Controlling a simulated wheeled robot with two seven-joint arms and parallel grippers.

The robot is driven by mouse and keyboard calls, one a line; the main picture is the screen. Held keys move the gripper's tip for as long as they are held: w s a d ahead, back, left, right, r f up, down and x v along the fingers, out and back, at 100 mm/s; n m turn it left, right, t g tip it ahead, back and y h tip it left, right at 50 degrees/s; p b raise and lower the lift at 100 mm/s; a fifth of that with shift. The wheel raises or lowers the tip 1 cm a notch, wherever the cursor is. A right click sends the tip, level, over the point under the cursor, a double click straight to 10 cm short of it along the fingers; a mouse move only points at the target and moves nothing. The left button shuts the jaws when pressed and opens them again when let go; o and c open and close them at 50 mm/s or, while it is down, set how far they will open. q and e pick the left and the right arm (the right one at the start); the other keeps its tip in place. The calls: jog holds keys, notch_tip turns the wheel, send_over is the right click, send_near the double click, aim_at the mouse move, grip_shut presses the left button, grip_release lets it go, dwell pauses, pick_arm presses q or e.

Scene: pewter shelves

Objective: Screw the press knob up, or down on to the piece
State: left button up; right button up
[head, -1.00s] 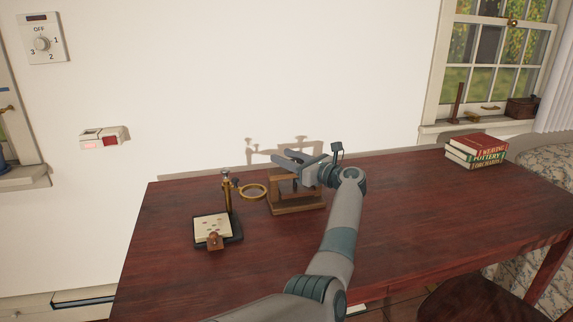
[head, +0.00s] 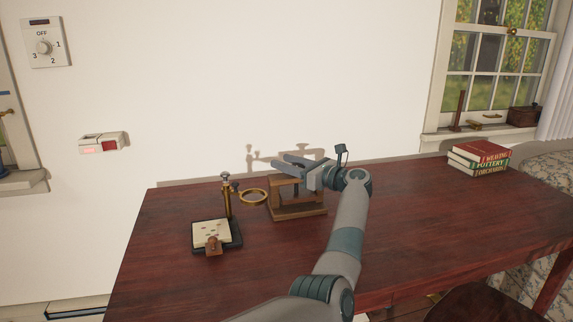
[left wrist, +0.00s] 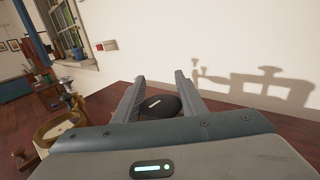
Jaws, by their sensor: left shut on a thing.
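The press (head: 300,211) is a wooden frame with a base, standing on the dark red table near its back edge. Its knob is hidden by my gripper in the head view. In the left wrist view the knob (left wrist: 160,106) is a dark round disc with a short white mark, between my two fingers. My left gripper (head: 288,161) is over the top of the press, shut on the knob, its fingers pointing left and away. It also shows in the left wrist view (left wrist: 158,88). I cannot make out the piece under the press. My right gripper is not in view.
A brass magnifier stand (head: 228,205) with a ring (head: 254,197) stands close left of the press. Its dark base (head: 235,241) holds a cream card. Books (head: 478,158) are stacked at the back right.

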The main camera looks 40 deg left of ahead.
pick_arm(q)
jog(key=shift+f, duration=0.15)
jog(key=o, duration=1.1)
jog(key=shift+c, duration=0.2)
jog(key=shift+d, duration=0.1)
jog(key=s+d+b, duration=0.1)
jog(key=d, duration=1.6)
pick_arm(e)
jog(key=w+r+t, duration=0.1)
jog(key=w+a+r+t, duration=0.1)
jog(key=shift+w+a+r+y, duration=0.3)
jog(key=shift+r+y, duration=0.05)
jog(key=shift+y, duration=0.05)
pick_arm(q)
jog(key=shift+d, duration=0.1)
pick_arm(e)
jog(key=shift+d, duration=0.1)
